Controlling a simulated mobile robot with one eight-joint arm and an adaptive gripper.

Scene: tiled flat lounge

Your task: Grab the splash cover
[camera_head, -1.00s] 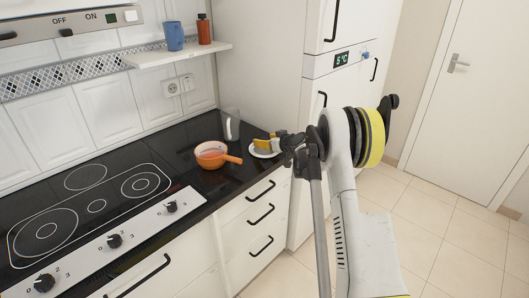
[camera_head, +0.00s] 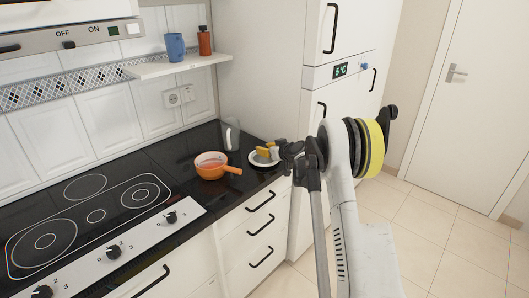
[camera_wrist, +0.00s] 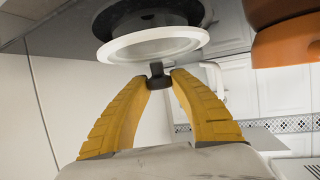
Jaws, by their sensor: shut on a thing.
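The splash cover (camera_wrist: 153,45) is a round disc with a white rim and a small dark knob, large in the wrist view. My gripper (camera_wrist: 158,78) has its two yellow fingers closed on the knob. In the head view, the cover (camera_head: 257,161) shows as a small pale disc at the right end of the black counter, beside the orange pan. My gripper (camera_head: 268,151) is over it there. A dark round shape lies behind the cover in the wrist view; I cannot tell whether the cover touches the counter.
The orange pan (camera_head: 208,168) stands just left of the cover, its handle pointing toward it. A clear glass (camera_head: 231,134) stands behind. The tall white fridge cabinet (camera_head: 280,70) rises close by on the right.

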